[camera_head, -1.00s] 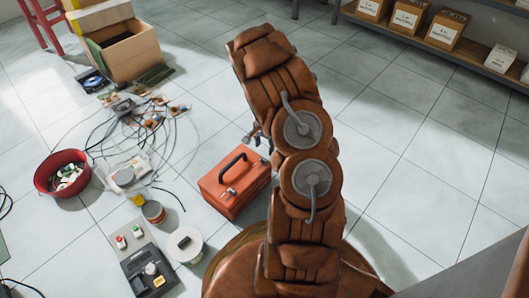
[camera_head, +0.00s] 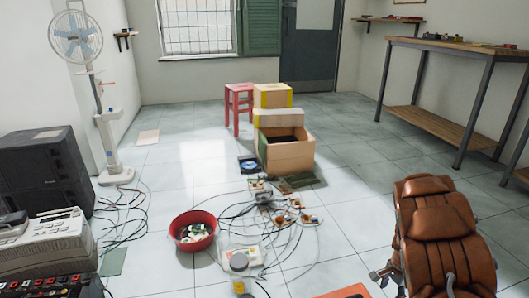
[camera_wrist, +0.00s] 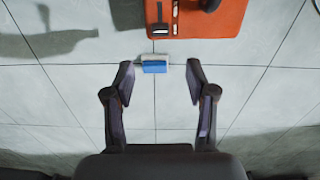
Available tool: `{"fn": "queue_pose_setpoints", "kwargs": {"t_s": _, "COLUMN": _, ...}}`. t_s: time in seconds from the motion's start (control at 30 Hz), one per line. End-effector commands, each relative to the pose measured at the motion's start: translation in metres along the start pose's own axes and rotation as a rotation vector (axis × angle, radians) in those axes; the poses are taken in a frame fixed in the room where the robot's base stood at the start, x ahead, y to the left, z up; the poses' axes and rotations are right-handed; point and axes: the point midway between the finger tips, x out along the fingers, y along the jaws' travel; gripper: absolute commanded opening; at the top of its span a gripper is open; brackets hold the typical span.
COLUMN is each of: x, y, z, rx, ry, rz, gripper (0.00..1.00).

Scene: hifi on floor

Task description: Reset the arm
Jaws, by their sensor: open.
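Loose cables and circuit boards (camera_head: 280,215) spread over the floor, with a red bowl (camera_head: 193,243) at their left. Cardboard boxes (camera_head: 288,155) and a red stool (camera_head: 238,100) stand behind. A fan (camera_head: 108,140) is at left, a workbench (camera_head: 450,50) at right.

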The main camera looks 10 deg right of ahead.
Motion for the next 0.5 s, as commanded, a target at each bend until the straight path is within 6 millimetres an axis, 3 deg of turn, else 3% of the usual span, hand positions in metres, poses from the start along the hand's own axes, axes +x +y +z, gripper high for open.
{"fn": "queue_pose_setpoints", "kwargs": {"t_s": 0.17, "x": -0.054, "y": -0.002, "z": 0.014, "rx": -0.056, "ry": 0.007, "rz": 0.007, "gripper": 0.56}}
{"fn": "queue_pose_setpoints", "kwargs": {"t_s": 0.5, "x": -0.214, "y": 0.005, "z": 0.077, "rx": -0.267, "ry": 0.004, "rz": 0.031, "gripper": 0.56}}
